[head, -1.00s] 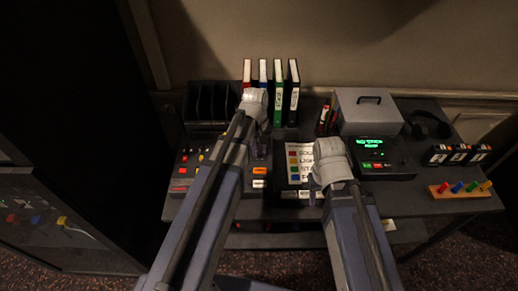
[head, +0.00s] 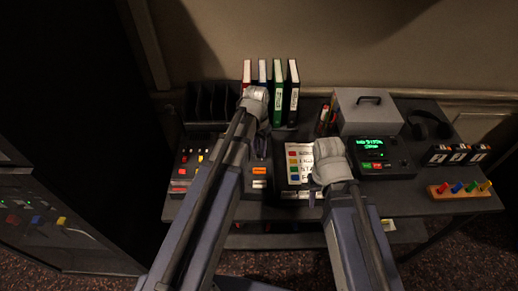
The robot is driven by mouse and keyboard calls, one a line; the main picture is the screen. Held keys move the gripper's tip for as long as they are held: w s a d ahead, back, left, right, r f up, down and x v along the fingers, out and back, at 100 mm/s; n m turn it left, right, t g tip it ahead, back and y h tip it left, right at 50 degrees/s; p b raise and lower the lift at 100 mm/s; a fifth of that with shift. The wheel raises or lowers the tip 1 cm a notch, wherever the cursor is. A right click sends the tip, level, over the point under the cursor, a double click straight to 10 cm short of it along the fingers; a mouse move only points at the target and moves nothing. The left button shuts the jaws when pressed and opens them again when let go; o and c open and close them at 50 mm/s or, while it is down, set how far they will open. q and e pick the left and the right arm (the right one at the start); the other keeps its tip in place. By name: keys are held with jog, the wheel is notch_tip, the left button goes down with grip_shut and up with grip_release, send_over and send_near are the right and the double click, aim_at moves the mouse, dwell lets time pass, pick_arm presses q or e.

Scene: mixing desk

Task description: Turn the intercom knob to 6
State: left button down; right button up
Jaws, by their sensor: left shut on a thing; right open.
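My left gripper (head: 261,150) is over the panel with an orange label (head: 260,172), left of the middle of the desk. Its wrist and forearm cover most of its fingers. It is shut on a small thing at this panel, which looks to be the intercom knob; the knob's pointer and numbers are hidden. My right gripper (head: 316,190) is open in front of the card with coloured squares (head: 292,170), its fingers mostly hidden by its wrist. It holds nothing that I can see.
A button panel (head: 184,171) is at the left. A unit with a green-lit display (head: 373,146) stands at the right, before a grey box (head: 367,115). Several binders (head: 278,95) stand at the back. Headphones (head: 430,124) and a wooden peg block (head: 459,190) are further right.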

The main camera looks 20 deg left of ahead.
aim_at(259, 151)
pick_arm(q)
jog(key=m, duration=0.4)
jog(key=shift+d+m, duration=0.1)
jog(key=shift+m, duration=2.1)
jog(key=c, duration=0.7)
grip_release()
jog(key=r+p, duration=0.8)
jog(key=shift+w, duration=0.2)
jog(key=shift+f, duration=0.1)
pick_arm(e)
notch_tip(259, 151, up, 8)
